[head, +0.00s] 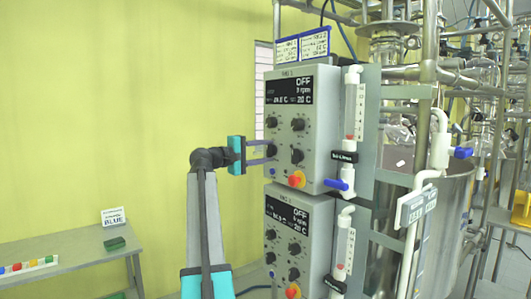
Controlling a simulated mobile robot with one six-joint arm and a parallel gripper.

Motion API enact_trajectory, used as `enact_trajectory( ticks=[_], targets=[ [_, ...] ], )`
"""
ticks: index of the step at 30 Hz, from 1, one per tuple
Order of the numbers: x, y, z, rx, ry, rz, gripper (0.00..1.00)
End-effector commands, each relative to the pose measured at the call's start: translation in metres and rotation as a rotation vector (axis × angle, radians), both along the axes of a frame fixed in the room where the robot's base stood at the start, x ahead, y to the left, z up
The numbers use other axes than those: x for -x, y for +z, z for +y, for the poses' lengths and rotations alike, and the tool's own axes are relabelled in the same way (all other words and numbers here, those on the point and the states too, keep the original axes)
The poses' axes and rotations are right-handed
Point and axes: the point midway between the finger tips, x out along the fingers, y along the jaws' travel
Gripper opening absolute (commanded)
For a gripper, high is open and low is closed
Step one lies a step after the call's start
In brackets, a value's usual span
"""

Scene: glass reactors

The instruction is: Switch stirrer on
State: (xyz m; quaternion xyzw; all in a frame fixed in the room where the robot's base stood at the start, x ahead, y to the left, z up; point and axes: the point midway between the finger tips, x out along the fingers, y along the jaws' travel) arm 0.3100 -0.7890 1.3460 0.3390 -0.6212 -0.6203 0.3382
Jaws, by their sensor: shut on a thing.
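The upper grey control box (316,130) is mounted on the frame, and its display (289,90) reads OFF, 0 rpm and 20 C. It has several black knobs; the upper-left one (270,123), the upper-right one (298,124) and the lower-right one (297,156) are in plain view. My gripper (270,151) reaches in from the left and is shut on the lower-left knob (272,151). The fingers partly hide that knob.
A second control box (315,235) below also reads OFF. Flow meters (354,105) with a blue-handled valve (337,184) stand to the right, before pipes and a steel vessel. A grey table (70,262) stands at left. The wall side is clear.

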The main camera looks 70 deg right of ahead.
Motion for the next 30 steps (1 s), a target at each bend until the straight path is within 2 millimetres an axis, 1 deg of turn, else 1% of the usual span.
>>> enact_trajectory(
  ticks=[8, 14, 20, 30],
  targets=[
    [-0.0008, -0.0012, 0.0015, 0.027, 0.003, -0.041, 0.18],
    [-0.0012, -0.0026, 0.0015, 0.082, 0.003, -0.126, 0.18],
    [-0.0016, -0.0042, 0.0012, 0.165, 0.003, -0.256, 0.18],
    [-0.0014, -0.0041, 0.0014, 0.339, 0.002, -0.524, 0.18]
  ],
)
